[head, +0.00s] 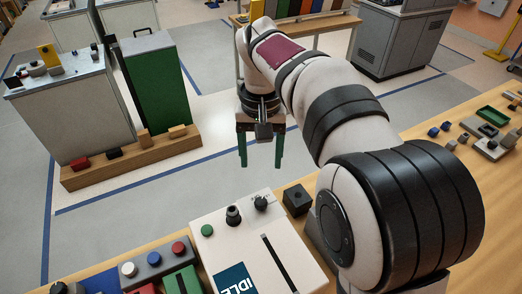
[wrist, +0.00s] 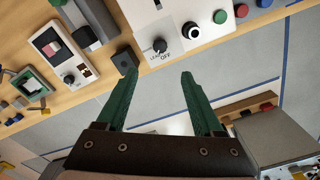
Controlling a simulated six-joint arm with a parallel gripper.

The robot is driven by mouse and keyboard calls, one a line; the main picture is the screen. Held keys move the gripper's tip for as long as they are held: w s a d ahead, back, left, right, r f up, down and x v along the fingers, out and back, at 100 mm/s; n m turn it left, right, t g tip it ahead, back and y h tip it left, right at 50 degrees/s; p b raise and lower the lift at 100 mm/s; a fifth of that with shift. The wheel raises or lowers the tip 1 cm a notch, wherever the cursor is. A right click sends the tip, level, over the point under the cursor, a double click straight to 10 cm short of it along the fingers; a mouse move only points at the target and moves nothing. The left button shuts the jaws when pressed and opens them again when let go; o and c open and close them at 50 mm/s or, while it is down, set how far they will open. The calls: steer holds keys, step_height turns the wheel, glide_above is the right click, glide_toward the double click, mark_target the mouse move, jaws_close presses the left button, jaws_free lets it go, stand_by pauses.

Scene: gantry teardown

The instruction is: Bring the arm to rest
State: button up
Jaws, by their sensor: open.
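My gripper (head: 260,165) hangs from the raised arm with its two green fingers pointing down, apart and with nothing between them. In the head view it is beyond the far edge of the wooden bench, above the grey floor. The wrist view also shows my gripper (wrist: 160,85) open and empty, with the bench's white control box (wrist: 210,20) past the fingertips. In the head view this white control box (head: 228,240) carries a green button, dark knobs, a slot and a blue label reading IDLE. A knob (wrist: 160,47) on it is marked OFF.
A small black block (head: 297,199) stands beside the box. Button boxes (head: 150,265) lie at the front left, and small parts and a green tray (head: 493,116) at the right. A grey cabinet (head: 70,105) and a green cabinet (head: 158,85) stand beyond a low wooden ledge (head: 130,165).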

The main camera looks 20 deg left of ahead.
steer(key=shift+r, duration=0.75)
steer(key=s+d+m+y, duration=0.1)
steer(key=s+d+m, duration=0.3)
steer(key=s+d, duration=0.8)
steer(key=s+d+f+m, duration=0.4)
steer(key=s+d+f, duration=0.3)
steer(key=s, duration=0.4)
steer(key=shift+s+d+m+y, duration=0.15)
steer(key=shift+s+m+y, duration=0.15)
steer(key=shift+y, duration=0.1)
